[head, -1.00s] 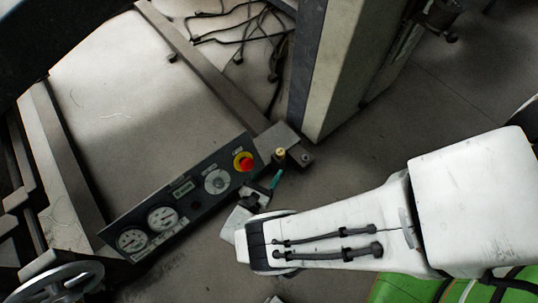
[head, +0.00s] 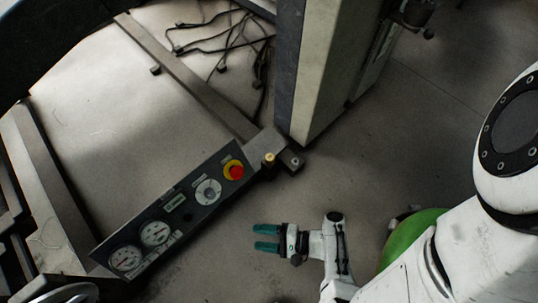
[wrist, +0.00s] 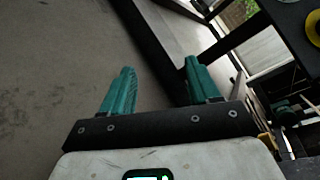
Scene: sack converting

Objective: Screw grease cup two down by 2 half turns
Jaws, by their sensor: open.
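A small brass-coloured cap (head: 269,159), which looks like a grease cup, stands at the right end of the machine's rail in the head view. I see no number on it, so I cannot tell which cup it is. My gripper (head: 265,238) has teal fingers spread apart and pointing left over the floor, empty, below the cap in the picture and clear of it. The wrist view also shows my gripper (wrist: 158,68) open with nothing between its fingers. I cannot make out the cap in the wrist view.
A dark control panel (head: 176,206) with gauges and a red stop button (head: 236,172) lies left of my gripper. A square column (head: 325,75) stands behind the cap. Loose black cables (head: 225,42) lie on the floor. Bare floor surrounds my gripper.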

